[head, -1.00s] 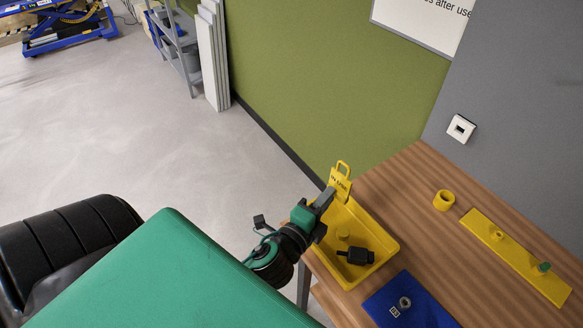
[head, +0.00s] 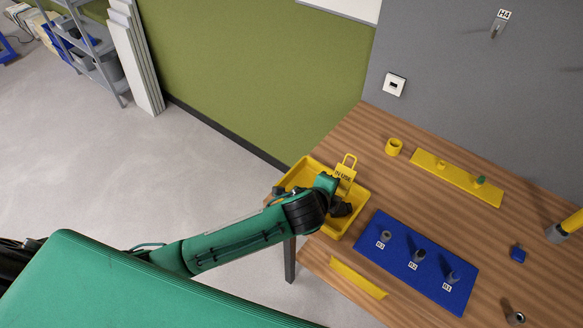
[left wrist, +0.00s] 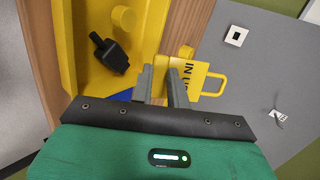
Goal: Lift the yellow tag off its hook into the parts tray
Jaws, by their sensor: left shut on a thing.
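My left gripper (head: 330,182) is shut on the yellow tag (head: 345,173), which has a loop handle and "IN USE" lettering. In the left wrist view the grey fingers (left wrist: 162,86) pinch one edge of the tag (left wrist: 191,76), whose loop points right. The yellow parts tray (head: 352,230) stands at the table's left corner, partly hidden by my arm. The tag appears by its back right rim; its height above it is unclear. A black part and a yellow peg lie in the tray (left wrist: 78,50). The wall hook (head: 495,31) under label H4 is empty. My right gripper is out of view.
A blue board (head: 400,265) with several grey pegs lies right of the tray. A yellow ring (head: 394,147) and a yellow strip (head: 430,166) are behind it. A yellow-handled thing (head: 573,221) stands at the far right. Bare table separates them.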

